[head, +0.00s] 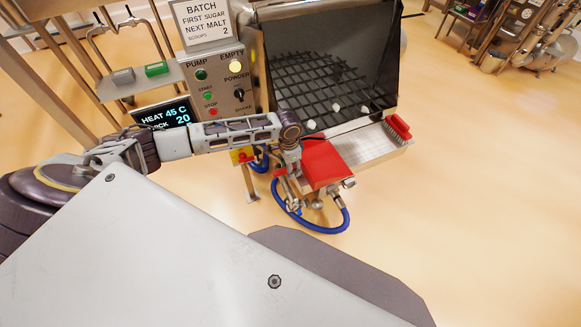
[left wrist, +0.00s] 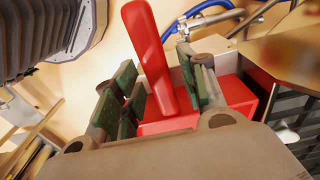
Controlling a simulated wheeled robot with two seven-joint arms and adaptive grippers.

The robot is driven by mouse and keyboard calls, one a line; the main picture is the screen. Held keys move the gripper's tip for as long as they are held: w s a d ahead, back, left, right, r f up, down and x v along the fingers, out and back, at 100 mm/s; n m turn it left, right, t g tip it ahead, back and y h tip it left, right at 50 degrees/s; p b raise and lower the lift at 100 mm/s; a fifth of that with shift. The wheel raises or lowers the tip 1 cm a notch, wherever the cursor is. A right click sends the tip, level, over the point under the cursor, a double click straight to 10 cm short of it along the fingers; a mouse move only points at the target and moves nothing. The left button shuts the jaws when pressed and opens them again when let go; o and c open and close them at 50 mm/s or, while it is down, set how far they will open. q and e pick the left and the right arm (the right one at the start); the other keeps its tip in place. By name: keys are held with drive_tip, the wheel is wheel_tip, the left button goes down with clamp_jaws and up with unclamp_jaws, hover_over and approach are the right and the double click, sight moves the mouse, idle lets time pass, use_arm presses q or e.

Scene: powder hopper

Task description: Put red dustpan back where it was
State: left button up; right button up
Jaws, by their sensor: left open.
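The red dustpan (head: 325,163) lies at the left end of the pale tray (head: 370,143) on the hopper's front. In the left wrist view its pan (left wrist: 235,95) is beyond the fingers, and its red handle (left wrist: 150,55) stands up between them. My left gripper (head: 297,182) is at the dustpan's left side. In the left wrist view the jaws (left wrist: 158,84) are open, with green-padded fingers on both sides of the handle and a visible gap on the left. The pan's left edge is partly hidden by the wrist in the head view. My right gripper is not in view.
A red brush-like block (head: 398,127) sits at the tray's right end. The hopper's dark grid (head: 315,85) holds a few white lumps. A blue hose (head: 345,218) loops below the dustpan. The control panel (head: 222,88) stands left of the hopper. Open floor lies to the right.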

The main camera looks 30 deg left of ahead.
use_arm(q)
wheel_tip(320, 180, up, 12)
drive_tip(key=shift+s+a, duration=0.15)
drive_tip(key=shift+a, duration=0.05)
idle(0.5)
idle(0.7)
